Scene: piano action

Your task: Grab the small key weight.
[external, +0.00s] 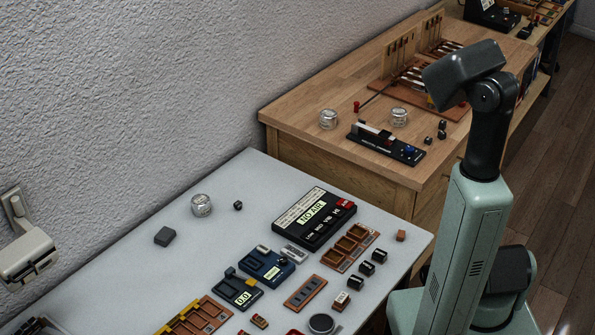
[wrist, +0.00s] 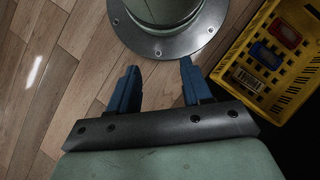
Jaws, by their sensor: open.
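In the wrist view my gripper (wrist: 158,75) is open and empty, its two blue fingers wide apart over the floor near my round base. My gripper does not show clearly in the external view. I cannot tell which piece is the small key weight. A small dark cube (external: 238,205) stands alone on the grey table, right of a glass jar (external: 202,205). Several black blocks (external: 366,268) stand in a slanting row near the table's right edge. A small copper-brown block (external: 400,236) sits near the right corner. No such piece shows in the wrist view.
A black "NO AIR" device (external: 313,216), a blue device (external: 266,264) and wooden trays (external: 351,246) crowd the grey table (external: 130,255). A wooden bench (external: 300,100) stands behind. A yellow crate (wrist: 268,62) stands on the floor beside my base.

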